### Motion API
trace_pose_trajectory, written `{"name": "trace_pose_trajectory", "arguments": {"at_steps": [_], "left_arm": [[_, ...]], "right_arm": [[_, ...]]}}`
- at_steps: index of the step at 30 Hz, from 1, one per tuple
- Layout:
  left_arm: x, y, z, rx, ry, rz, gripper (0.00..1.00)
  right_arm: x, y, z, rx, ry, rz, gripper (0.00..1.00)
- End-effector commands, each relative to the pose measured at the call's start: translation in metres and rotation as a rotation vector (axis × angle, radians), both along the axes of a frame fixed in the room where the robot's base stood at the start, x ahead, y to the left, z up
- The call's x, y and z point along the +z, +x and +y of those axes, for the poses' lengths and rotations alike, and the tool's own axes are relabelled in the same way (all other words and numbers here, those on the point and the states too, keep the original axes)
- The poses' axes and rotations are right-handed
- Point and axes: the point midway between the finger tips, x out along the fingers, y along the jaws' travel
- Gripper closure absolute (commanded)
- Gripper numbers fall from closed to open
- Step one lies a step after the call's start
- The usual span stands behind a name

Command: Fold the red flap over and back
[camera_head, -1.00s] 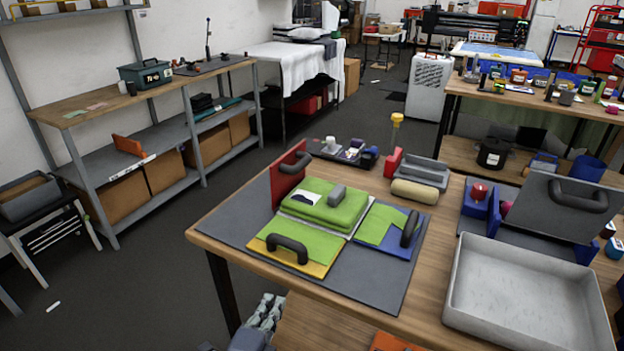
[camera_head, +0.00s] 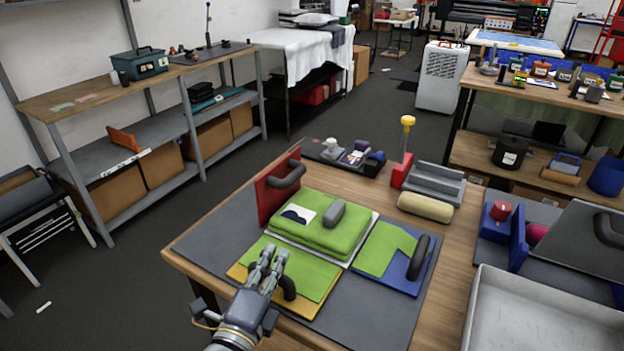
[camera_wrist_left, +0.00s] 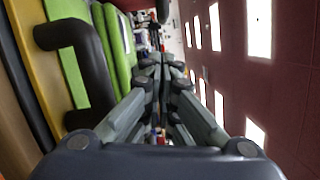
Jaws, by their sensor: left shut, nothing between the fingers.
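The red flap (camera_head: 271,203) stands upright at the far left edge of the grey mat (camera_head: 215,235), with a dark handle (camera_head: 287,174) on it. Beside it lies a folded green cloth (camera_head: 318,228) with a grey block (camera_head: 334,213) on top. A yellow flap (camera_head: 240,275) lies flat in front and a blue flap (camera_head: 405,275) lies flat to the right, each with green cloth and a dark handle. My left gripper (camera_head: 268,254) is shut and empty over the yellow flap, partly hiding its handle. In the left wrist view the gripper (camera_wrist_left: 162,66) is beside that handle (camera_wrist_left: 88,75).
A yellow-topped post on a red base (camera_head: 403,170), a beige roll (camera_head: 425,207) and a grey tray (camera_head: 437,183) stand behind the mat. A large white tray (camera_head: 478,305) is at the right. Small items lie on a dark tray at the back.

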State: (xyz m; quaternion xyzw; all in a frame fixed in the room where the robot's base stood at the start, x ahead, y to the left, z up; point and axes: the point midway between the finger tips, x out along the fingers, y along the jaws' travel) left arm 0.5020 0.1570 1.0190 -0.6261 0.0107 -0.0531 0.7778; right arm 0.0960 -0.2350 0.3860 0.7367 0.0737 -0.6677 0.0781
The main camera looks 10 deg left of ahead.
Motion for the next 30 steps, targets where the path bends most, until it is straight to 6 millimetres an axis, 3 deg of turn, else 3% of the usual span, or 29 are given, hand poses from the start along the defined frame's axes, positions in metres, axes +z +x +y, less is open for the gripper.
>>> {"name": "trace_pose_trajectory", "arguments": {"at_steps": [7,17,30], "left_arm": [[0.002,0.013,-0.001,0.0,-0.001,0.0,1.0],[0.005,0.068,-0.006,0.001,-0.001,-0.001,1.0],[0.009,0.145,-0.014,0.001,-0.002,0.0,1.0]], "right_arm": [[0.005,0.008,0.0,0.0,0.0,-0.009,0.6],[0.016,-0.026,-0.002,0.0,-0.003,0.039,0.6],[0.031,0.002,0.001,0.0,0.001,-0.005,0.6]]}}
